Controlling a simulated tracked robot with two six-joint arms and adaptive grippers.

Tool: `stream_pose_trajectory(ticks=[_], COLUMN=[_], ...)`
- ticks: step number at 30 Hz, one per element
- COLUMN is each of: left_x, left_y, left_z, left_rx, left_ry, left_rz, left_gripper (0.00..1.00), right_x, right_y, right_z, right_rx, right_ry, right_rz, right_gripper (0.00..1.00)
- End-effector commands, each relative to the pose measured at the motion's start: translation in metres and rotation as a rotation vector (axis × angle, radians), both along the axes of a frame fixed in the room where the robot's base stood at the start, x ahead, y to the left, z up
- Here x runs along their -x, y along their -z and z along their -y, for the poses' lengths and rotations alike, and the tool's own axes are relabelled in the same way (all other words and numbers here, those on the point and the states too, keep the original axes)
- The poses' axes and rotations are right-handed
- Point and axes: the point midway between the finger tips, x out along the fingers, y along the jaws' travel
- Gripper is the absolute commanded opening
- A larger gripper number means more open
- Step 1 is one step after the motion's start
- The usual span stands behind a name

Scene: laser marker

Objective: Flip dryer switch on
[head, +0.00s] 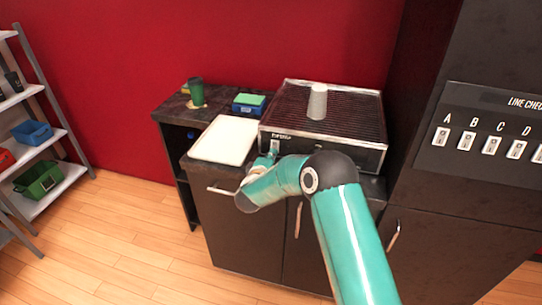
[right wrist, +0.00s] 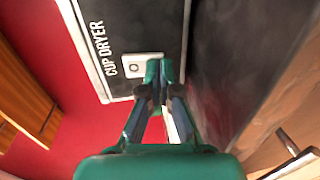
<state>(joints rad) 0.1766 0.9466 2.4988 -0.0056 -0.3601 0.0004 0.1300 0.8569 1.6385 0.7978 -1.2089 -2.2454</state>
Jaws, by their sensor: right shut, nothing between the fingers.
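The cup dryer (head: 352,108) is a dark, ribbed box with a metal rim, standing on the counter in the head view. Its front panel with the "CUP DRYER" label (right wrist: 112,49) fills the top of the right wrist view. A small pale switch plate (right wrist: 132,68) with a round mark sits beside the label. My right gripper (right wrist: 161,68) is shut and empty, its fingertips over the right end of the plate. I cannot tell whether they touch it. In the head view the right gripper (head: 271,151) is small at the dryer's front left. My left gripper is not in view.
A pale upturned cup (head: 317,101) stands on the dryer. A white tray (head: 226,139) lies left of it, with a green cup (head: 196,92) and a blue-green sponge holder (head: 248,103) behind. A tall dark cabinet with lettered switches (head: 491,145) stands at right.

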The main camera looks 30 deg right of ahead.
Motion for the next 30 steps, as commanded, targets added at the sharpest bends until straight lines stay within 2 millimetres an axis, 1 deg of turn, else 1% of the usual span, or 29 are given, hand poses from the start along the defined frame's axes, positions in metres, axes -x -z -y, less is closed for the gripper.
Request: stream_pose_trajectory(ticks=[2,5,9,10,11,19,23,26,27,30], left_x=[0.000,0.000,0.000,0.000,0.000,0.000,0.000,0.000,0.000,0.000], left_y=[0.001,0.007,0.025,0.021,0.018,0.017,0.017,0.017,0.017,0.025], left_z=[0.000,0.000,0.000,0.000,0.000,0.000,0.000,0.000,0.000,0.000], left_rx=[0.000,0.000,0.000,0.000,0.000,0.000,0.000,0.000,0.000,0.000], left_ry=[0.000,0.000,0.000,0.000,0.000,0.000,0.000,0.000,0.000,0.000], left_rz=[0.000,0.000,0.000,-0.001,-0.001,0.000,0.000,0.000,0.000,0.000], left_gripper=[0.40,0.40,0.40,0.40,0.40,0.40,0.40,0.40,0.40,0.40], right_x=[0.000,-0.001,-0.004,-0.005,-0.004,-0.003,0.002,0.009,0.012,0.027], right_y=[0.000,0.004,0.011,0.004,0.002,0.003,0.007,0.011,0.013,0.019], right_z=[0.000,0.001,0.004,0.004,0.004,0.001,-0.010,-0.023,-0.029,-0.045], right_rx=[0.001,0.013,0.058,0.059,0.058,0.057,0.056,0.056,0.056,0.056], right_ry=[0.000,-0.001,-0.001,-0.001,-0.001,-0.001,-0.004,-0.006,-0.007,-0.006], right_rz=[0.001,0.010,0.048,0.051,0.049,0.047,0.045,0.042,0.042,0.044], right_gripper=[0.00,0.00,0.00,0.00,0.00,0.00,0.00,0.00,0.00,0.00])
